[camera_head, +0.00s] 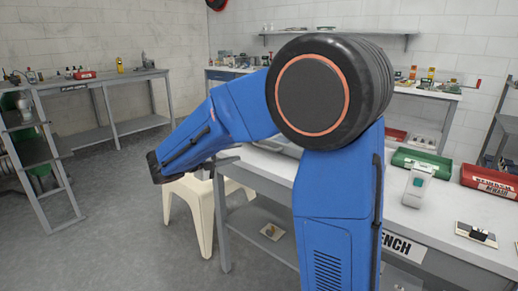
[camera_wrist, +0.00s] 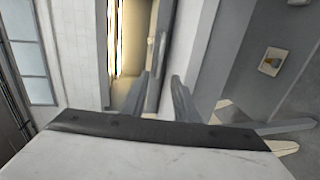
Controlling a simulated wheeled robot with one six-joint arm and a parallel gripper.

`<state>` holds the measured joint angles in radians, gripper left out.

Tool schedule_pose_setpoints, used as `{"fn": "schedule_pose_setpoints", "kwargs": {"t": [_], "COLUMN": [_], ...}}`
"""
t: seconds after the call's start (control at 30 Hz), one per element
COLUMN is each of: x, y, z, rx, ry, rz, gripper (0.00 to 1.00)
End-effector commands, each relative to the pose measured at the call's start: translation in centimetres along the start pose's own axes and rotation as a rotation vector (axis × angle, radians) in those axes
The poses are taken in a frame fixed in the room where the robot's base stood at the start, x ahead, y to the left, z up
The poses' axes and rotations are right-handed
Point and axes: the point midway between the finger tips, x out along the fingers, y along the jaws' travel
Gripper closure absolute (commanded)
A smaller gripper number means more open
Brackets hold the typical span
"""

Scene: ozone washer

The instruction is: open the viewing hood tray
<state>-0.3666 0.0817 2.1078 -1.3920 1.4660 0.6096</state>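My gripper shows in the wrist view (camera_wrist: 161,82) as two grey fingers with a gap between them. It is open, and I see nothing held. Beyond the fingertips is a pale upright structure with a bright yellowish strip (camera_wrist: 115,38). I cannot tell whether this is part of the viewing hood, and I cannot make out its tray.
A cream stool (camera_head: 200,212) stands at the bench's left end. A green tray (camera_head: 421,163), a pale handheld device (camera_head: 417,187) and a red bin (camera_head: 489,180) are on the bench to the right. A small item (camera_head: 272,231) lies on the lower shelf. Open floor lies left.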

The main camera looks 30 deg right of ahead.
Motion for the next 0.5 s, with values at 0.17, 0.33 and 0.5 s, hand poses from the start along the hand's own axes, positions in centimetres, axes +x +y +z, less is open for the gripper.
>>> {"fn": "schedule_pose_setpoints", "kwargs": {"t": [0.17, 0.33, 0.5], "x": [3.0, 5.8, 8.5], "y": [0.0, -0.1, 0.0], "z": [0.1, 0.1, 0.2], "rx": [-0.001, -0.001, 0.000], "ry": [-0.005, -0.004, -0.005], "rz": [0.000, -0.001, -0.001], "gripper": [0.72, 0.72, 0.72]}}
